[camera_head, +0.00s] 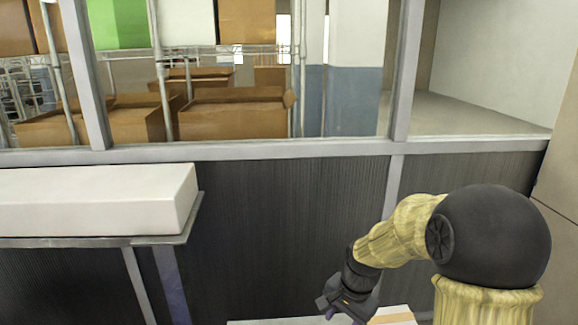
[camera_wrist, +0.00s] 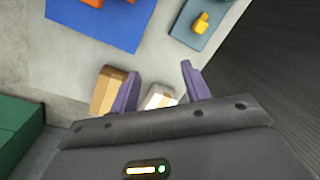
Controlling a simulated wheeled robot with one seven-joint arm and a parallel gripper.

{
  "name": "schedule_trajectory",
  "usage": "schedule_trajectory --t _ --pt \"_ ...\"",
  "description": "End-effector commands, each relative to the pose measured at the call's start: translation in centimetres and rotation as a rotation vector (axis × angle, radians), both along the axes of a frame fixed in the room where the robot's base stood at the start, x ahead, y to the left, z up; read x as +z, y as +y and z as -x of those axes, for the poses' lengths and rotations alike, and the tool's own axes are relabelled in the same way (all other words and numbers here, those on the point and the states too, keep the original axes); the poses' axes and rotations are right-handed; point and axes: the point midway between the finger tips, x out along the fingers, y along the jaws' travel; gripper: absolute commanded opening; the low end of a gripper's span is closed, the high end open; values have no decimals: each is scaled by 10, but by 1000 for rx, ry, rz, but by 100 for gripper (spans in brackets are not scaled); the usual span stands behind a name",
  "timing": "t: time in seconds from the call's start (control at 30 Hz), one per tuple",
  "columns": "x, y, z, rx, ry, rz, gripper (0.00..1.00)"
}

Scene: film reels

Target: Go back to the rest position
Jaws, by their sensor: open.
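My gripper (camera_wrist: 158,85) is open, with its two purple fingers apart and nothing between them in the wrist view. In the head view my gripper (camera_head: 345,300) hangs at the bottom right of centre, in front of the dark panelled wall, at the end of my bent arm. Its fingertips are mostly hidden there. In the wrist view a tan block (camera_wrist: 108,88) shows beside the left finger and a small white-topped box (camera_wrist: 158,98) shows beyond the gap between the fingers. I cannot tell their distance below the gripper.
In the wrist view, a blue tray (camera_wrist: 70,10) and a blue piece with a yellow object (camera_wrist: 201,22) lie on a pale surface (camera_wrist: 150,50). A green box (camera_wrist: 20,120) is at left. In the head view a white block (camera_head: 95,200) lies on a shelf at left.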

Motion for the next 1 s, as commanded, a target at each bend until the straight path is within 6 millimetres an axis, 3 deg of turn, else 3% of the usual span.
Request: schedule_trajectory --t 0.2,0.4,0.53,1.0 --pt "15 -18 69 415 -122 144 47" --pt "18 -28 114 694 -191 227 47" --pt "18 -30 122 747 -202 240 47" --pt "18 -30 121 745 -200 239 47"
